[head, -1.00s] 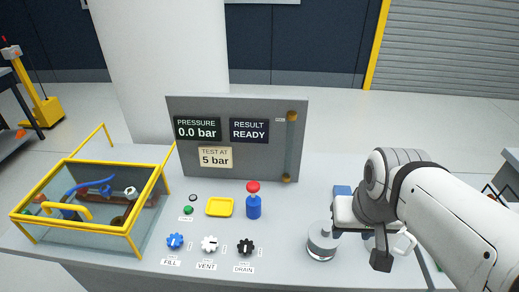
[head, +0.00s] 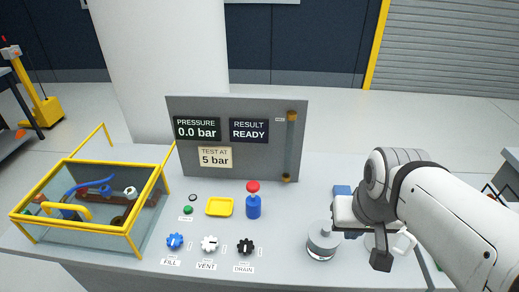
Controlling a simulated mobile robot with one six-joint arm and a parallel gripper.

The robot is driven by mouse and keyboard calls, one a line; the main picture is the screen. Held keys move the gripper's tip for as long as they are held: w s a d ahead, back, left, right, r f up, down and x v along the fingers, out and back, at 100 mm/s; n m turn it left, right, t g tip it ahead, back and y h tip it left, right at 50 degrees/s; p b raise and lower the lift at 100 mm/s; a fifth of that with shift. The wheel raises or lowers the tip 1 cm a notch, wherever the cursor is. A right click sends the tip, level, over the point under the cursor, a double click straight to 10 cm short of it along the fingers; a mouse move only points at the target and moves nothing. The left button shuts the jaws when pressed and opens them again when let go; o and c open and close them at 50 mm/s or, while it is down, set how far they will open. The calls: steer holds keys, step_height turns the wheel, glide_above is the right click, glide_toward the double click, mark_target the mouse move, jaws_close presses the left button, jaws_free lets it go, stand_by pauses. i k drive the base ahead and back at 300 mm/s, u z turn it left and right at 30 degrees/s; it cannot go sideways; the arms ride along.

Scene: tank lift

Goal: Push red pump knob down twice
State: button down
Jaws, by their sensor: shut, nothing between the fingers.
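The red pump knob (head: 253,187) sits on top of the upright blue pump body (head: 253,207) near the middle of the bench. The knob stands raised above the body. My gripper (head: 381,262) is at the right, over the right part of the bench and well apart from the pump. It is shut with nothing in it. The panel behind shows a pressure display (head: 197,128) reading 0.0 bar, a result display (head: 249,130) reading READY and a card (head: 215,157) reading TEST AT 5 bar.
Blue FILL (head: 175,242), white VENT (head: 209,244) and black DRAIN (head: 245,247) knobs line the front. A grey canister (head: 322,241) stands between pump and gripper. A white mug (head: 404,243) is beside my gripper.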

mark_target(252, 187)
steer(key=z, duration=2.05)
steer(key=k, duration=1.95)
steer(key=u, duration=1.35)
steer(key=i, duration=0.7)
steer(key=u, duration=0.05)
